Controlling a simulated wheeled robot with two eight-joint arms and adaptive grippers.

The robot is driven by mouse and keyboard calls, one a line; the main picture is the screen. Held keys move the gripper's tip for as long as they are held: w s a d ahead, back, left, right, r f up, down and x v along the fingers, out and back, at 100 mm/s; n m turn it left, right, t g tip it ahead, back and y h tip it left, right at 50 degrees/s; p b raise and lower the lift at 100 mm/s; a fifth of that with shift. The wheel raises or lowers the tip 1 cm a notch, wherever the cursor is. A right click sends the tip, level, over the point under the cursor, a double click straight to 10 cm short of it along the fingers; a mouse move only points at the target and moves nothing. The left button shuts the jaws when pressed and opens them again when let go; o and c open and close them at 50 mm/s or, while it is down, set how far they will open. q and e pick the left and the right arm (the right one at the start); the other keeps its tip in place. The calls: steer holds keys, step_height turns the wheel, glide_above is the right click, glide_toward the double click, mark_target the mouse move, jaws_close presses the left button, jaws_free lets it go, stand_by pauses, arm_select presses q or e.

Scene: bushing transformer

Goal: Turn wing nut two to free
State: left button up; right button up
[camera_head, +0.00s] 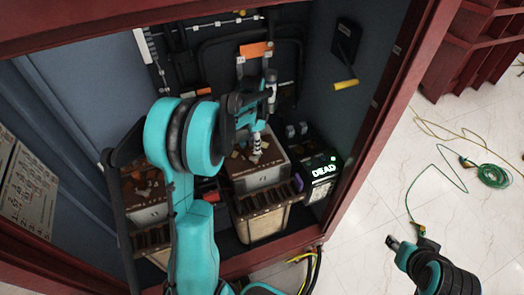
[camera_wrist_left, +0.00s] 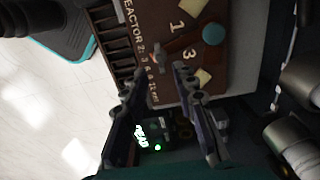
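My left gripper (camera_head: 257,150) is over the brown-topped box (camera_head: 262,178) in the cabinet, pointing down at its top. In the left wrist view the two dark fingers (camera_wrist_left: 157,78) are apart, with a clear gap between them. A small reddish and grey piece (camera_wrist_left: 157,58) on the box top shows just beyond this gap; it may be a wing nut, but it is too small to be sure. The panel is lettered "REACTOR 2" and bears the numbers 1 and 3. My right gripper (camera_head: 393,243) is at the lower right, outside the cabinet, too small to read.
A similar box (camera_head: 147,205) stands to the left, partly behind my arm. A black unit with a lit "DEAD" display (camera_head: 322,172) stands to the right. The red cabinet frame (camera_head: 372,120) borders the opening. A green cable (camera_head: 492,176) lies on the pale floor.

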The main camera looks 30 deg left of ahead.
mark_target(255, 158)
arm_select(q)
step_height(255, 158, down, 6)
steer(key=shift+f+b, duration=0.1)
steer(key=shift+b, duration=0.75)
steer(key=shift+s, duration=0.1)
jaws_close()
